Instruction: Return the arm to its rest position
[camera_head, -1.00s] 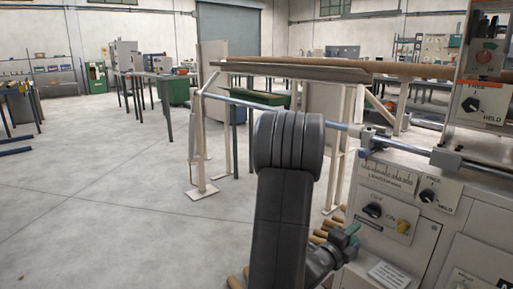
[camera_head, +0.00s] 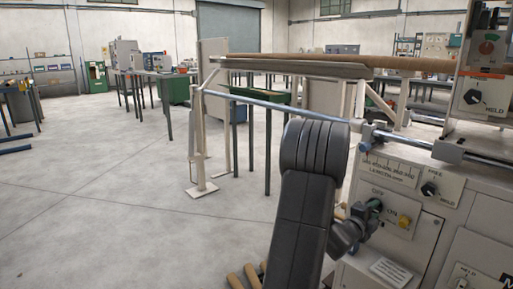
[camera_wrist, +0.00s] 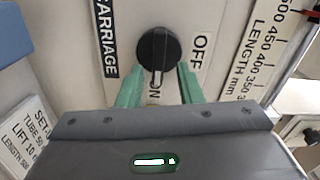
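My gripper (camera_wrist: 159,76) is open in the wrist view, with its two green fingers apart. A black round knob (camera_wrist: 158,48) on the machine panel lies just beyond the fingertips, its lower part between them. The knob's white line points down toward the ON label, with OFF to its right. I see a gap between the fingers and the knob's bar; how near the tips are to the panel I cannot tell. In the head view my gripper (camera_head: 372,207) is at the OFF/ON plate and hides the knob. My dark arm rises from the lower middle.
The winder's cream cabinet (camera_head: 370,252) fills the right. A steel rod (camera_head: 270,105) runs left from it to a stand. A LENGTH scale (camera_head: 389,170) and a FREE/HELD knob (camera_head: 429,188) are near the gripper.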

